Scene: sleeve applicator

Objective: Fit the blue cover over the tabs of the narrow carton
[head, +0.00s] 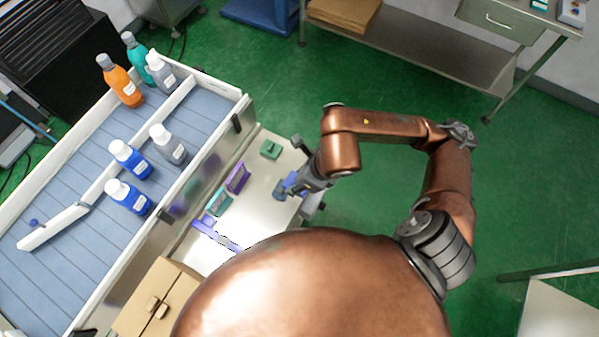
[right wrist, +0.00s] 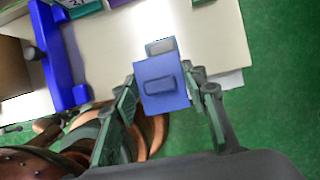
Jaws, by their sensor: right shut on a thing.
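My right gripper (head: 287,187) is shut on the blue cover (head: 291,181) near the right edge of the white table (head: 262,208). In the right wrist view the blue cover (right wrist: 162,92), with a raised oblong on its face, sits between the fingers of my right gripper (right wrist: 168,103). A grey piece (right wrist: 160,46) shows just beyond the cover; I cannot tell whether they touch. A purple carton-like piece (head: 238,178) and a teal one (head: 218,202) stand at the table's left side, apart from the cover. I cannot tell which is the narrow carton. My left gripper is not in view.
A green block (head: 270,149) sits at the table's far end. A blue-violet bracket (head: 214,234) lies at its near end, also in the right wrist view (right wrist: 65,72). A conveyor (head: 75,255) with several bottles runs along the left. A cardboard box (head: 150,296) stands below.

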